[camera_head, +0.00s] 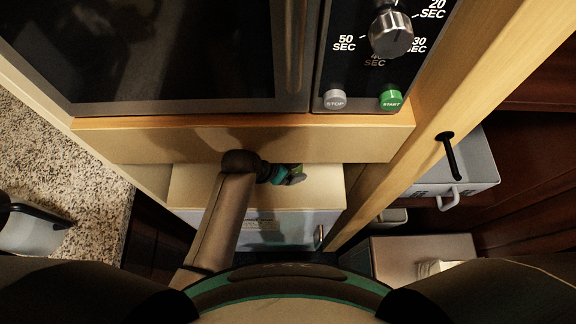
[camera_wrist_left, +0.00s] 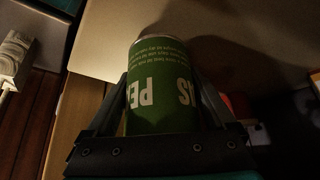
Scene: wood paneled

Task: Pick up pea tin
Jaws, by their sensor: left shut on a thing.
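The pea tin (camera_wrist_left: 160,68) is a green can with white lettering, seen close up in the left wrist view. The fingers of my left gripper (camera_wrist_left: 164,100) stand on either side of it and are shut on it. In the head view my left gripper (camera_head: 287,175) is small and dark, over the pale surface below the microwave. A bit of green shows at its tip, but the tin's outline there is too small to make out. I cannot tell whether the tin touches the surface. My right gripper is out of view.
A microwave (camera_head: 190,105) with a dial and buttons sits on a wooden shelf (camera_head: 130,142) above my left gripper. A wooden post (camera_head: 440,115) stands to the right, with an open grey drawer (camera_head: 470,165) beyond it. A speckled counter (camera_head: 75,165) lies at the left.

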